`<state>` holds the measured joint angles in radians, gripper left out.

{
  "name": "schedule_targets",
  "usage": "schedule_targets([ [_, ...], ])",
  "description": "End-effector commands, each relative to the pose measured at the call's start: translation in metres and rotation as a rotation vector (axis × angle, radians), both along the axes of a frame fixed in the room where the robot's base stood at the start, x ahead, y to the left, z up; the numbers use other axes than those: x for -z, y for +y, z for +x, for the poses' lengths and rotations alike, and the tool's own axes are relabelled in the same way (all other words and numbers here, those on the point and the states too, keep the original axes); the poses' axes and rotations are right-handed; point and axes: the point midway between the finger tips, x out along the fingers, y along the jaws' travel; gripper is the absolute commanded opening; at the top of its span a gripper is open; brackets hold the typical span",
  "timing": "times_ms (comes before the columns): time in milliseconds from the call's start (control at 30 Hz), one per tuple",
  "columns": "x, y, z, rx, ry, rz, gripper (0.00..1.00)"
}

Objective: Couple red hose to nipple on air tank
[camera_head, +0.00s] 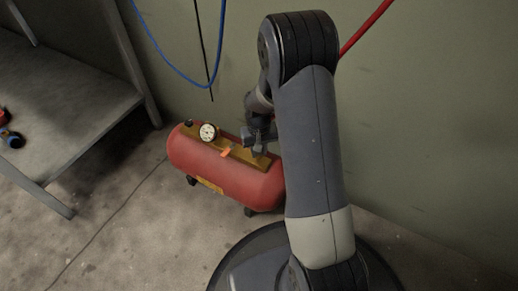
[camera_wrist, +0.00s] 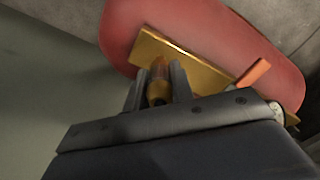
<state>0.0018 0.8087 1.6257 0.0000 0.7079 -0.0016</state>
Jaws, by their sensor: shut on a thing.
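The red air tank (camera_head: 215,172) lies on the floor by the wall, with a brass-coloured plate (camera_wrist: 205,70) on top. My gripper (camera_wrist: 157,88) is shut on a brass coupling (camera_wrist: 158,93), low over one end of that plate. In the head view my gripper (camera_head: 262,143) is at the right end of the tank top, partly hidden by my arm. The red hose (camera_head: 366,25) comes down from the upper right and passes behind my arm; its lower run is hidden. The nipple is not clearly seen; whether the coupling touches it I cannot tell.
A round gauge (camera_head: 208,132) and an orange lever (camera_head: 227,153) stand on the tank top. A blue hose (camera_head: 170,65) and a thin black cable (camera_head: 203,40) hang by the wall. A grey bench (camera_head: 75,110) stands at left. Bare floor lies in front.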

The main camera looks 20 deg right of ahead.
Motion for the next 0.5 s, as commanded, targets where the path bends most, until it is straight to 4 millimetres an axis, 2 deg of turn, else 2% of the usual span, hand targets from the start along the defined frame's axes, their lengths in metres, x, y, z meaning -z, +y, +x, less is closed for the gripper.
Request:
schedule_targets([
  [500, 0.0037, 0.0000, 0.0001, 0.000, 0.000, 0.000, 0.00],
])
